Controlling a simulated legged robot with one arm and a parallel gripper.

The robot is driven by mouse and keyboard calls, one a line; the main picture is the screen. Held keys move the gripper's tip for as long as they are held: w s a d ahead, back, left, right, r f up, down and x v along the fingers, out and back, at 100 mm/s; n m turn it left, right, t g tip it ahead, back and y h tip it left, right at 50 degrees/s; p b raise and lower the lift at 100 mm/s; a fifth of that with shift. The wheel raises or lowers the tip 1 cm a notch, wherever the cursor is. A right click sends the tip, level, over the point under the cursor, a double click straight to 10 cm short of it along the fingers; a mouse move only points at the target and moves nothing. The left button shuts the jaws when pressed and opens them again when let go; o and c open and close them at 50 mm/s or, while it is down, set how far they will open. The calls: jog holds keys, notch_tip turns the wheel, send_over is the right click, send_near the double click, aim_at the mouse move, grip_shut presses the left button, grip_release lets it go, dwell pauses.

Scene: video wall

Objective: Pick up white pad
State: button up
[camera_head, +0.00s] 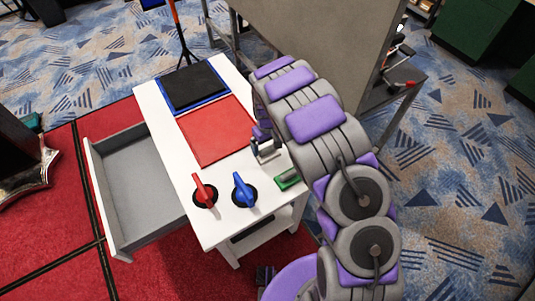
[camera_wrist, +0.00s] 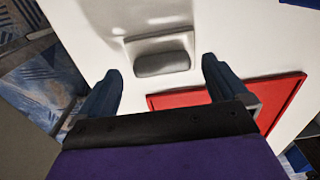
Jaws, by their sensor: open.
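The pad (camera_wrist: 158,44) shows in the wrist view as a small pale block with a rounded grey front face. It is on the white tabletop (camera_wrist: 225,30), just beyond and between my fingertips. My gripper (camera_wrist: 161,66) is open, with one dark blue finger on each side and nothing between them held. In the head view my gripper (camera_head: 266,151) reaches down over the right edge of the white table (camera_head: 226,228), beside the red panel (camera_head: 217,130). The pad is not clearly told apart from my gripper there.
A red knob (camera_head: 203,191) and a blue knob (camera_head: 242,191) stand at the table's near end. A small green item (camera_head: 287,178) is at the right edge. A black pad (camera_head: 195,86) lies at the far end. An open grey drawer (camera_head: 138,192) juts out left.

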aim_at(267, 148)
jog(key=f, duration=0.3)
jog(key=shift+a+f+b, duration=0.25)
jog(key=shift+b, duration=0.1)
jog(key=shift+d+r, duration=0.1)
jog(key=c, duration=0.7)
jog(key=shift+r, duration=0.5)
jog(key=r+p, duration=0.1)
jog(key=r, duration=0.2)
jog(key=shift+a+p, duration=0.3)
jog(key=shift+p, duration=0.05)
jog(key=s+a, duration=0.1)
jog(key=a, duration=0.4)
jog(key=s+a+p, duration=0.1)
jog(key=a, duration=0.4)
jog(key=s+a+r+p, duration=0.1)
jog(key=a, duration=0.4)
jog(key=shift+s, duration=0.3)
